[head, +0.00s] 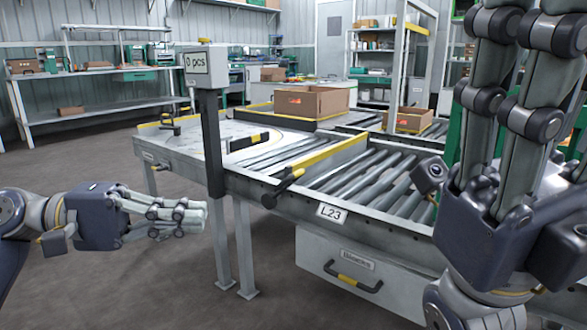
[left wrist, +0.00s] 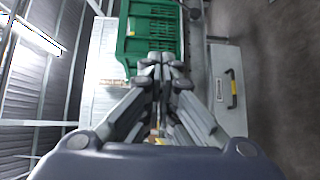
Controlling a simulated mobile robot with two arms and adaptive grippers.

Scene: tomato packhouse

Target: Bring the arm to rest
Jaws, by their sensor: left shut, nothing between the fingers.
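My left gripper (head: 200,217) comes in from the left in the head view, pointing right, its fingers shut together and empty. It is in open air in front of the conveyor table, left of its grey legs. In the left wrist view my left gripper (left wrist: 163,62) shows its fingers meeting at the tips with nothing held. My right gripper (head: 510,70) stands upright close to the camera at the right edge of the head view. Its fingers point up and the tips run out at the top, so its opening cannot be judged.
The roller conveyor (head: 290,212) with plate L.23 fills the middle; a drawer (head: 350,278) is below it. A post holds a "0 pcs" display (head: 198,68). Cardboard boxes (head: 311,101) stand on the conveyor. A green crate (left wrist: 150,25) shows in the wrist view. The left floor is clear.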

